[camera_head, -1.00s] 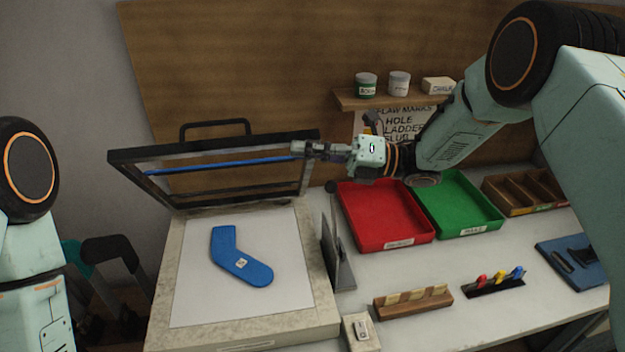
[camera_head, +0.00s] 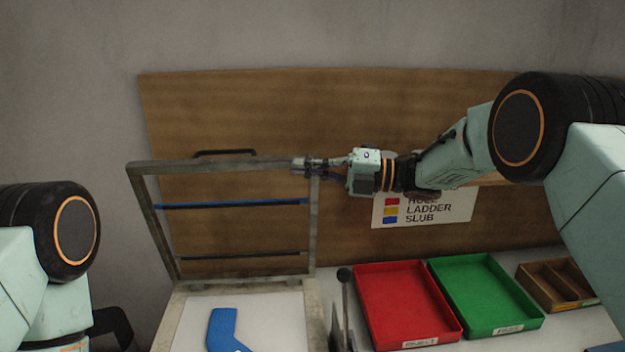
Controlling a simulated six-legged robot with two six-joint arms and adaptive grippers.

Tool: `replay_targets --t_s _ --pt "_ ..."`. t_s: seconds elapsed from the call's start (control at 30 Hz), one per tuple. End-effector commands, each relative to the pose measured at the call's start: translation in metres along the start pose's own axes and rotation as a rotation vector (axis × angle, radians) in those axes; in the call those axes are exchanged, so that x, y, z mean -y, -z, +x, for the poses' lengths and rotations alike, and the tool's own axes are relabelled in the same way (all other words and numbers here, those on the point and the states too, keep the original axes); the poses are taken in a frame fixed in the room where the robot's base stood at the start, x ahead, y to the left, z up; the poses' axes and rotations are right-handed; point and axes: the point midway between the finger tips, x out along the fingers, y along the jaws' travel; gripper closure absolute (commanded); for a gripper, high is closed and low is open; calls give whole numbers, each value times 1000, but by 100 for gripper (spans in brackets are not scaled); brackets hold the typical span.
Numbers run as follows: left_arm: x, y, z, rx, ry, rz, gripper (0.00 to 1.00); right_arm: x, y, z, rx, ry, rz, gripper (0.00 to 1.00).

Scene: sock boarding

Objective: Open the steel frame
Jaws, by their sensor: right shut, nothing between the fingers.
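The steel frame (camera_head: 312,225) stands nearly upright at the back edge of the pale board (camera_head: 312,305). A blue bar (camera_head: 232,204) crosses it, and a dark handle (camera_head: 224,153) shows above its top edge. My right gripper (camera_head: 306,166) is shut with nothing held between its fingers, at the frame's upper right corner. Whether it touches the frame cannot be told. A blue sock shape (camera_head: 222,328) lies flat on the white surface of the board, its lower part cut off by the picture's edge. My left arm shows at the left, but its gripper does not.
A red tray (camera_head: 405,300) and a green tray (camera_head: 485,295) sit right of the board, with a wooden divided box (camera_head: 560,285) beyond. A dark upright lever (camera_head: 345,300) stands beside the board. A brown panel (camera_head: 400,110) and a flaw-mark sign (camera_head: 425,208) are behind.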

Motion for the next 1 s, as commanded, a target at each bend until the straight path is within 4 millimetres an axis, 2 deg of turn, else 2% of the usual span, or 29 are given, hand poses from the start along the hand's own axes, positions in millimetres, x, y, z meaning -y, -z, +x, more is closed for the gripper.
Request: replay_targets --t_s 0.3,0.8,0.9,1.0 --pt "0 0 4 1 0 0 80 -2 -12 3 0 8 37 100" --pt "0 0 4 0 0 0 80 -2 -16 1 -1 10 43 100" --pt "0 0 4 0 0 0 80 -2 -17 -3 0 10 43 100" --pt "0 0 4 0 0 0 80 -2 -18 -16 3 10 43 100"
